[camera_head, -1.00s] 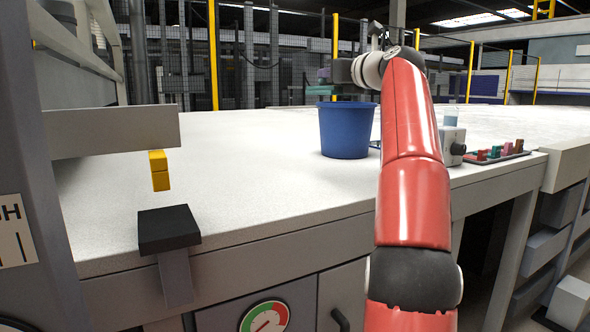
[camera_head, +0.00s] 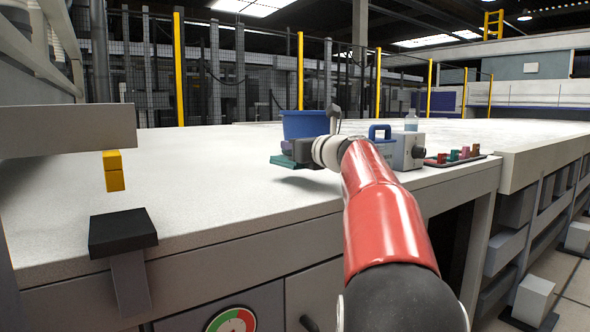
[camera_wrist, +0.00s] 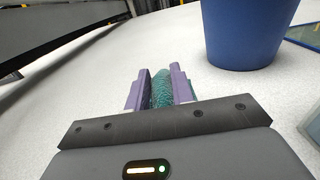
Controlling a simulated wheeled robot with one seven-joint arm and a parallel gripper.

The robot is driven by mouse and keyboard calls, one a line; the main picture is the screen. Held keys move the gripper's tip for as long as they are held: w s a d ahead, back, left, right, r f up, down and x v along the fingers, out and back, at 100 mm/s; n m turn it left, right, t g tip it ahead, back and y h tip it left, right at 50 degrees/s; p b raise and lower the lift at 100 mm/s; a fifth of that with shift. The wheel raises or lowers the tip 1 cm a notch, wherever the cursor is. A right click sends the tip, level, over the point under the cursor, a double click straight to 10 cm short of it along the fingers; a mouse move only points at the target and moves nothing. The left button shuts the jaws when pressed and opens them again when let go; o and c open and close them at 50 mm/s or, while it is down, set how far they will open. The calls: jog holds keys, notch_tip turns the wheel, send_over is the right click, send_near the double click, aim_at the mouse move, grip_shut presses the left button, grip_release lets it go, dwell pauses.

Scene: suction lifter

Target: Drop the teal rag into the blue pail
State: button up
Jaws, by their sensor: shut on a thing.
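The teal rag (camera_head: 284,161) is held in my gripper (camera_head: 290,152), in front of the blue pail in the head view. In the wrist view the rag (camera_wrist: 161,88) is pinched between the two purple fingers of my gripper (camera_wrist: 160,90). The blue pail (camera_head: 305,122) stands upright on the pale bench top, partly hidden behind my gripper and wrist. In the wrist view the pail (camera_wrist: 245,35) is ahead and to the right of the fingers, apart from them. The inside of the pail is not visible.
A grey box with a blue handle (camera_head: 401,151) stands right of the pail, with a clear bottle (camera_head: 411,122) behind it. A tray of coloured pieces (camera_head: 455,158) lies farther right. A black block (camera_head: 122,232) and a yellow piece (camera_head: 113,171) are at left. The bench's left middle is clear.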

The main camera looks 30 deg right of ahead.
notch_tip(320, 180, down, 4)
jog(key=shift+f+b, duration=0.1)
jog(key=shift+b, duration=0.65)
jog(key=o, duration=1)
